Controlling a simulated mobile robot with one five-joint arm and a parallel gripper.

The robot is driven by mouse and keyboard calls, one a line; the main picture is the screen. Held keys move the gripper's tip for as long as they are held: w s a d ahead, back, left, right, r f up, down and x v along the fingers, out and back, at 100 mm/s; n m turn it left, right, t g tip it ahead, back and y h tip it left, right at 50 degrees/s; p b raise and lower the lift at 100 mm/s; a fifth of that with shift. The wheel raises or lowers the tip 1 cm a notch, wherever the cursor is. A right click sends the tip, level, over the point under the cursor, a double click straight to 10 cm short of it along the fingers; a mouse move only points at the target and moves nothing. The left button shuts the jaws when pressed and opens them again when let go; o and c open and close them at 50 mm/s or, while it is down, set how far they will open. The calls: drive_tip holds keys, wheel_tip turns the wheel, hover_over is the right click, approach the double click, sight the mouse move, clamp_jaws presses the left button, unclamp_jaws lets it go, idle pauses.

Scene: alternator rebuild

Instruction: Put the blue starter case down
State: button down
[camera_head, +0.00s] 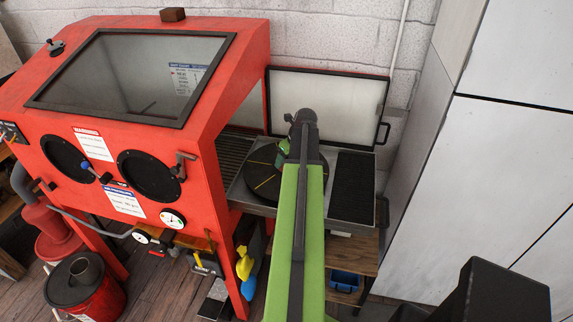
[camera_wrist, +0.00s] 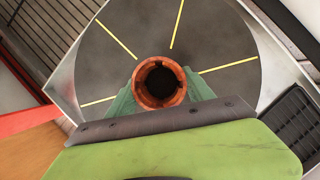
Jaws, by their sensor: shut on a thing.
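My gripper (camera_wrist: 160,95) is shut on a hollow copper-orange cylinder (camera_wrist: 146,78) with a notched rim, seen end-on in the wrist view. Green jaw parts show on both sides of it. No blue case shows in the jaws; the held part looks orange. Behind it is a dark round turntable (camera_wrist: 225,48) with yellow lines. In the head view my gripper (camera_head: 284,147) is over the right part of the turntable (camera_head: 262,182), and my arm hides what it holds. I cannot tell whether the held part touches the turntable.
The turntable sits in a metal tray beside a red blasting cabinet (camera_head: 205,125). An open lid (camera_head: 335,98) stands behind it, and a black ribbed mat (camera_head: 352,185) lies to the right. A blue bin (camera_head: 345,281) is on the shelf below. The turntable's left part is bare.

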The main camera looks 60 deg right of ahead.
drive_tip(key=shift+c, duration=2)
unclamp_jaws()
drive_tip(key=shift+s+r+p, duration=0.1)
drive_tip(key=shift+r+p, duration=0.35)
drive_tip(key=shift+r, duration=0.05)
drive_tip(key=p+v, duration=1)
drive_tip(key=v, duration=0.1)
drive_tip(key=shift+s+a, duration=0.1)
drive_tip(key=shift+s, duration=0.05)
